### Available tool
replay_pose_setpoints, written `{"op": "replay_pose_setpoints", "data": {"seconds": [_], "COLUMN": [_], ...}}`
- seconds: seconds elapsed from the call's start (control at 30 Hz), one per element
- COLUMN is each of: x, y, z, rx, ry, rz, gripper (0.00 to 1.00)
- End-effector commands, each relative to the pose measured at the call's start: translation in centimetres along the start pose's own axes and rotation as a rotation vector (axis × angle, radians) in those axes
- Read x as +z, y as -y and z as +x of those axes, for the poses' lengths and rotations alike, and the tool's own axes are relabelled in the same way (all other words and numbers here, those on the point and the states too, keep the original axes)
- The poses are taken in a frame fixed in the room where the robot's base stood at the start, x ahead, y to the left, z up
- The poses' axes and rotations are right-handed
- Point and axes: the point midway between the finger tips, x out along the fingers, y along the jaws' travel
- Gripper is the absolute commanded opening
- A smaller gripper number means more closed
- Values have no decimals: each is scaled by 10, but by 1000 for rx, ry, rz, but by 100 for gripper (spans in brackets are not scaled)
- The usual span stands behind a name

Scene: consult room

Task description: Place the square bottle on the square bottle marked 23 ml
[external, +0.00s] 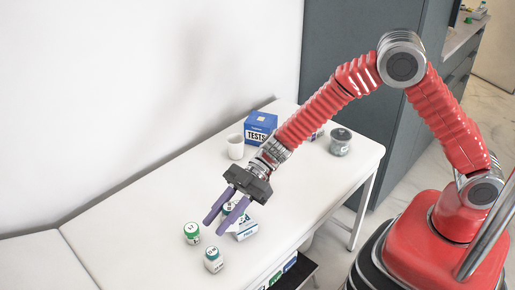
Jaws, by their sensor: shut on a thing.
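My gripper (212,228) points down and left over the table, with its two purple fingers on either side of a small white bottle with a green top (229,208). It is shut on this bottle, which is partly hidden by the fingers. A green-capped bottle (191,233) stands just left of the fingertips. Another white bottle with a green-marked cap (213,260) stands nearer the front. The cap markings are too small to read, so I cannot tell which bottle is marked 23 ml.
A small white and blue box (246,230) lies right beside the gripper. A white cup (235,147), a blue TESTS box (261,127) and a grey-lidded jar (340,142) stand farther back on the white table (130,215). The table's left part is clear.

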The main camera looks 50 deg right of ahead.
Motion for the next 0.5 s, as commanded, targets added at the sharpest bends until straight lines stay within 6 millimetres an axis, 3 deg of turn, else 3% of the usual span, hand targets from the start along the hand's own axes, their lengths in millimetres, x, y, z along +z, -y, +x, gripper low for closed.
{"op": "replay_pose_setpoints", "data": {"seconds": [0.2,0.4,0.5], "x": [-37,-59,-58], "y": [8,-17,-19], "z": [41,45,45], "rx": [-39,6,29], "ry": [-1,-1,-1], "rz": [-20,0,13], "gripper": [5,5,5]}}
